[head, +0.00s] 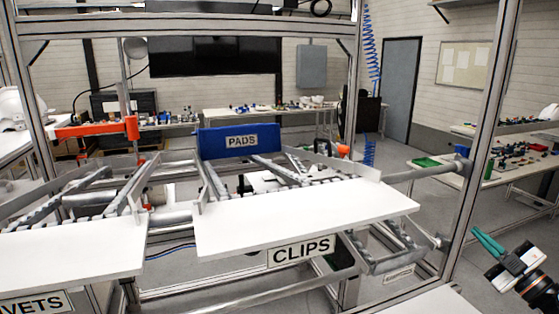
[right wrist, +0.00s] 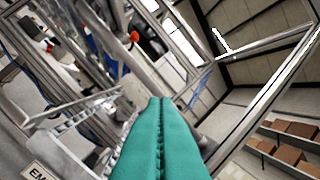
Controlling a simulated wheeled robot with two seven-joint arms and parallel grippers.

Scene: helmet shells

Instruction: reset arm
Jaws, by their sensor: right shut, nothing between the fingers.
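My right gripper (head: 488,243) is at the lower right of the head view, with green fingers pointing up and to the left. It is clear of the shelves and beside the frame's right post. In the right wrist view the green fingers (right wrist: 160,140) lie side by side with only a thin seam between them. They are shut and hold nothing. My left gripper does not show in either view.
A white shelf (head: 300,220) labelled CLIPS is in the middle, with a blue PADS bin (head: 228,139) behind it. Another white shelf (head: 70,248) is at the left. A metal post (head: 482,135) stands close to my right gripper. A white surface (head: 425,304) is at the bottom.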

